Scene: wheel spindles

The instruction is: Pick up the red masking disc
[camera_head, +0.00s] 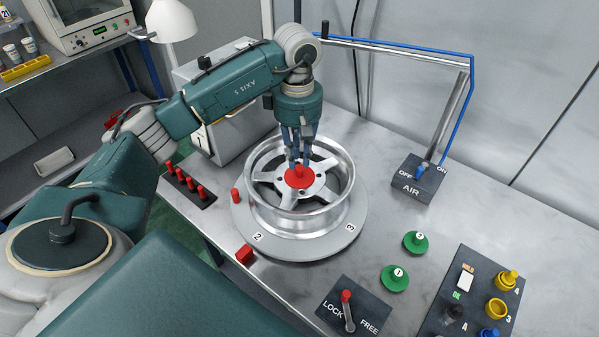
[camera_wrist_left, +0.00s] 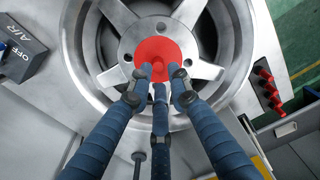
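The red masking disc (camera_head: 298,182) lies at the centre of a silver spoked wheel (camera_head: 338,207), with a small red knob standing up from its middle. My left gripper (camera_head: 300,164) comes down from above, its blue fingers just over the disc near the knob. Whether a fingertip touches the disc is hard to tell. My right gripper is not in view.
The wheel sits on a round grey turntable (camera_head: 252,222) numbered 2 and 3. Two green discs (camera_head: 395,278) lie to the right. A LOCK/FREE lever (camera_head: 347,310), an AIR switch box (camera_head: 417,178) and a panel with yellow caps (camera_head: 508,280) stand around it. Red pegs (camera_head: 190,184) stand at left.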

